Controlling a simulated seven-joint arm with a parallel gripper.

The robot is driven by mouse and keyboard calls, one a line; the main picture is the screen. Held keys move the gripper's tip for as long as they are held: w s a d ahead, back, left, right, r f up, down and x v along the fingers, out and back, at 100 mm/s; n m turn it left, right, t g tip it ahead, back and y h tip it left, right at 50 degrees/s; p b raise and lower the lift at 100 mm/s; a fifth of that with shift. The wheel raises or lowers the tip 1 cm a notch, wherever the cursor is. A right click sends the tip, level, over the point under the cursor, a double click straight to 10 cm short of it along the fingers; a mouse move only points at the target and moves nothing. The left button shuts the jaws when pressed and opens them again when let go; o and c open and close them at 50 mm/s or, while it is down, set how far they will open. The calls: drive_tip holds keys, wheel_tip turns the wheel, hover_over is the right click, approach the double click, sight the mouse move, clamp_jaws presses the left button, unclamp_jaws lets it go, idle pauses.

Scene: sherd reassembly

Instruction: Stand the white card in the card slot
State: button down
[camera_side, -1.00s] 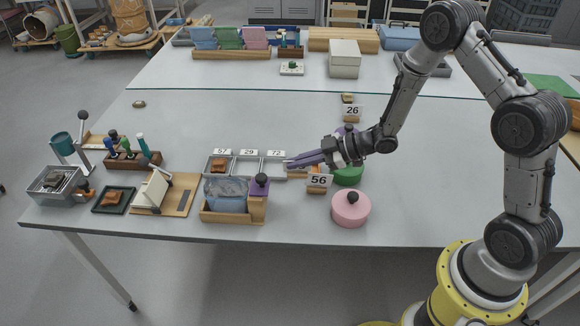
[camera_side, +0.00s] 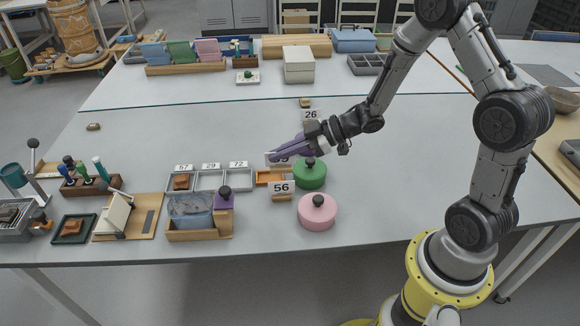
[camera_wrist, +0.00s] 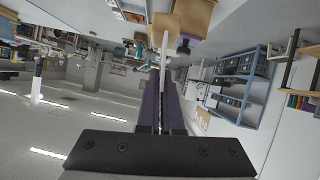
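The white card (camera_side: 273,161) is in my gripper (camera_side: 270,155), whose purple fingers are closed on it. In the side view it hangs just below the fingertips, with dark marks partly hidden by the fingers. In the wrist view the card (camera_wrist: 164,50) shows nearly edge-on, as a thin white strip between the fingers. It is above or just behind a small orange tray (camera_side: 270,179), at the right end of the row of trays. I cannot clearly make out the card slot; it may be hidden near the card. A tan block (camera_wrist: 193,14) lies beyond the card in the wrist view.
Standing cards 56 (camera_side: 281,188) and 26 (camera_side: 311,115) are close by. A green lidded pot (camera_side: 310,176) is just right of the gripper, a pink one (camera_side: 317,213) in front. Numbered trays (camera_side: 210,180) lie left. The table behind is mostly clear.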

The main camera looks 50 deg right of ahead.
drive_tip(key=w+d+f, duration=0.2)
drive_tip(key=w+d, duration=0.2)
drive_tip(key=w, duration=0.4)
drive_tip(key=shift+m+g+y, duration=0.3)
drive_tip(key=shift+m+y, duration=0.1)
drive_tip(key=shift+m, duration=0.1)
drive_tip(key=shift+w+d+f, duration=0.4)
drive_tip(key=shift+d+f, duration=0.05)
drive_tip(key=shift+f, duration=1.15)
drive_tip(key=shift+w+d+f, duration=0.4)
drive_tip(key=shift+w+f, duration=0.05)
drive_tip(key=shift+f, duration=1.15)
drive_tip(key=shift+w+d+f, duration=0.4)
drive_tip(key=shift+d+f, duration=0.05)
drive_tip(key=shift+f, duration=1.15)
drive_tip(key=shift+f, duration=0.65)
drive_tip(key=c, duration=1)
unclamp_jaws()
drive_tip(key=v, duration=1.4)
drive_tip(key=shift+w+r, duration=0.1)
